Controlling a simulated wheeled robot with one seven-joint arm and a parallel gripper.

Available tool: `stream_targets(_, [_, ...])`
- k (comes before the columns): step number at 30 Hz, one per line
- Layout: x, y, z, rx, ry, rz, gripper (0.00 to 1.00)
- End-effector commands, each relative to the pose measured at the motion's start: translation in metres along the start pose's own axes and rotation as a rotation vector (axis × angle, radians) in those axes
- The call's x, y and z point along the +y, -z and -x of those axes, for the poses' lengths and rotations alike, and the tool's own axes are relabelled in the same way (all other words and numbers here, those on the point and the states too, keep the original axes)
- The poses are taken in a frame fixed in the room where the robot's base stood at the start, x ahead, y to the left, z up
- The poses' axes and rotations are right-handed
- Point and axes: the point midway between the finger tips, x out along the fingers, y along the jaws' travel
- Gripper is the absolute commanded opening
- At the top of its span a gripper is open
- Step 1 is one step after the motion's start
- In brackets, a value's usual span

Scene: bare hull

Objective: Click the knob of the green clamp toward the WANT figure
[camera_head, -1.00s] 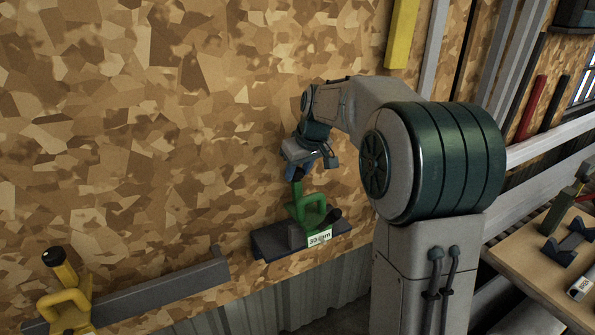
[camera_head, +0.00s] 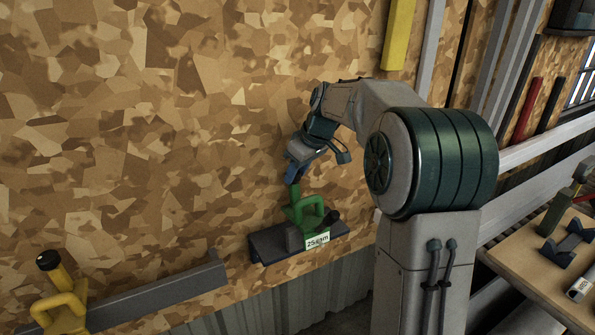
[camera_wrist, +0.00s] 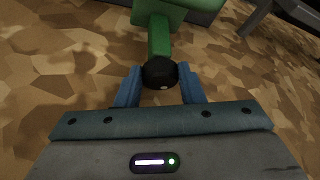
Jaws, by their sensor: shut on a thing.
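The green clamp (camera_head: 308,212) stands on a dark ledge at the wall, its stem pointing up. A small white label (camera_head: 317,240) on its front seems to read 25 mm; the print is small. My gripper (camera_head: 294,176) is at the top of the stem, tilted. In the wrist view the clamp's black round knob (camera_wrist: 160,72) sits between the two blue fingers of my gripper (camera_wrist: 160,88), which are shut on it. The green stem (camera_wrist: 159,36) runs from the knob to the clamp's body. In the head view the gripper mostly hides the knob. I cannot make out a WANT figure.
The dark ledge (camera_head: 268,248) holds the green clamp. A yellow clamp (camera_head: 62,310) with a black-topped stem stands at the lower left by a grey rail (camera_head: 165,290). A wooden bench (camera_head: 535,262) with tools is at the right. The patterned wall is close behind the gripper.

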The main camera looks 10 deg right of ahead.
Motion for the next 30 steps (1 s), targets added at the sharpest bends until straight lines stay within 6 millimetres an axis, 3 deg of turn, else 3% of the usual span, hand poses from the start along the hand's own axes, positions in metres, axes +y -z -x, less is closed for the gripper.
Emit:
stream_targets(1, [-0.0003,0.0006,0.0006,0.001,0.0,0.0,0.12])
stream_targets(2, [-0.0003,0.0006,0.0006,0.001,0.0,0.0,0.43])
stream_targets(3, [-0.0003,0.0006,0.0006,0.001,0.0,0.0,0.54])
stream_targets(4, [-0.0003,0.0006,0.0006,0.001,0.0,0.0,0.57])
stream_targets(21, [0.0005,0.0003,0.0005,0.002,-0.007,-0.008,0.57])
stream_targets(30, [-0.0038,0.0015,0.0012,0.002,-0.086,-0.143,0.57])
